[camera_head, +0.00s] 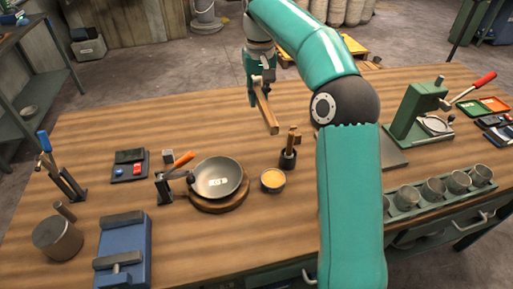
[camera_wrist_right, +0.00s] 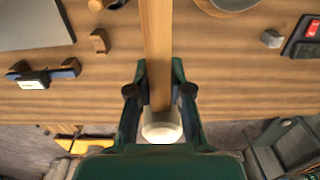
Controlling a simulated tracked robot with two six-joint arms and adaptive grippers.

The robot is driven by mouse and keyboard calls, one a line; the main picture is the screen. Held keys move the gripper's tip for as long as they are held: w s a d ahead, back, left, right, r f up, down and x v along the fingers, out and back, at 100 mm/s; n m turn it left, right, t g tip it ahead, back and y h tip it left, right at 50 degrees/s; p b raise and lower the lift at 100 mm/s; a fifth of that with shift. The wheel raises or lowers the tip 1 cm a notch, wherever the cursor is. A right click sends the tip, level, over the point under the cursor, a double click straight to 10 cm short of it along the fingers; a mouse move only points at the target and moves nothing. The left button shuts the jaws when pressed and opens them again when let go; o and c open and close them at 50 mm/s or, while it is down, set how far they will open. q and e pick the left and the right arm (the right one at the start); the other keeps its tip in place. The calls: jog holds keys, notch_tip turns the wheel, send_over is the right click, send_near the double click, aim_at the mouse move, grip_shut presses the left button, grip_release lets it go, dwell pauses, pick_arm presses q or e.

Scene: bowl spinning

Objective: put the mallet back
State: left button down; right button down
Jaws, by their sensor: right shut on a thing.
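My right gripper (camera_head: 262,86) is shut on a long, straight, light-brown wooden piece, taken as the mallet (camera_head: 267,113), above the far part of the table. The right wrist view shows its wooden shaft (camera_wrist_right: 157,50) between the two fingers (camera_wrist_right: 160,90) and running out of the top of the picture; its far end is cut off there. A dark bracket with brown arms and a white label (camera_wrist_right: 42,76) lies on the table to the left in the wrist view. In the head view I cannot make this bracket out. My left gripper is not in view.
A pan-like bowl (camera_head: 217,178) sits on a round wooden board. A dark holder with a wooden tool (camera_head: 289,157) and a small tub (camera_head: 273,180) are nearby. A green press (camera_head: 412,113) and several cups (camera_head: 433,190) stand right. The wooden table (camera_head: 190,125) is clear at far left-centre.

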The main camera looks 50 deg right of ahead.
notch_tip(320, 180, down, 14)
jog(key=shift+r+b, duration=0.25)
jog(key=shift+b, duration=0.7)
jog(key=shift+f, duration=2.35)
jog(key=shift+f, duration=0.15)
jog(key=c, duration=1.1)
grip_release()
notch_tip(320, 180, up, 12)
jog(key=shift+s+r+p, duration=0.1)
jog(key=shift+r+p, duration=0.05)
jog(key=shift+p, duration=0.3)
